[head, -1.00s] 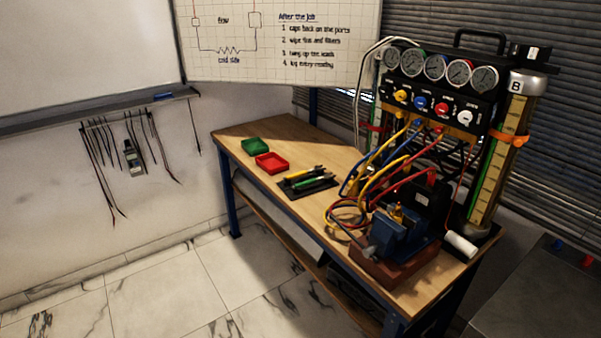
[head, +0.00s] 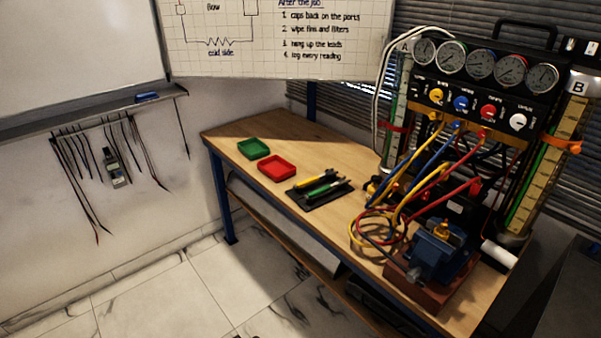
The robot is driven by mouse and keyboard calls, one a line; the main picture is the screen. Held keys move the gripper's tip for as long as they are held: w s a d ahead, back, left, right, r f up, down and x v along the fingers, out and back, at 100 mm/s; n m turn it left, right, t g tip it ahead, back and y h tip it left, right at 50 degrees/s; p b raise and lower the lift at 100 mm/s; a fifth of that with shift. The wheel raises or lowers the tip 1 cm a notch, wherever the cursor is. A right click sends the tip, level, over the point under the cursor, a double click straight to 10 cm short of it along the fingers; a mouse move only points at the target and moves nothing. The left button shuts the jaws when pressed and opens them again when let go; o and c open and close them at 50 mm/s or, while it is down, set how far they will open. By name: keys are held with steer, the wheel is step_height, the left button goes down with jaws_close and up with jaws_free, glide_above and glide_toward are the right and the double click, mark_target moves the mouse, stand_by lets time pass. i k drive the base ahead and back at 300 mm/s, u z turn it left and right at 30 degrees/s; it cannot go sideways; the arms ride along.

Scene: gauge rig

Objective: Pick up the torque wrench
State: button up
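A black mat (head: 302,201) lies on the wooden workbench (head: 277,138). A yellow-and-black tool (head: 313,181) and a green-and-black tool (head: 325,189) lie side by side on it. Both are long and thin. They are too small to tell whether either is the torque wrench. No other thing in view is clearly a torque wrench. My gripper is not in view.
A green tray (head: 253,149) and a red tray (head: 277,168) sit left of the mat. Coiled hoses (head: 378,228), a blue vise (head: 440,257) and a gauge panel (head: 480,85) crowd the right end. Tiled floor (head: 190,285) lies open left of the bench.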

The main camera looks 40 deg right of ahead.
mark_target(329, 172)
steer(key=u, duration=0.15)
steer(key=i, duration=1)
steer(key=u, duration=0.3)
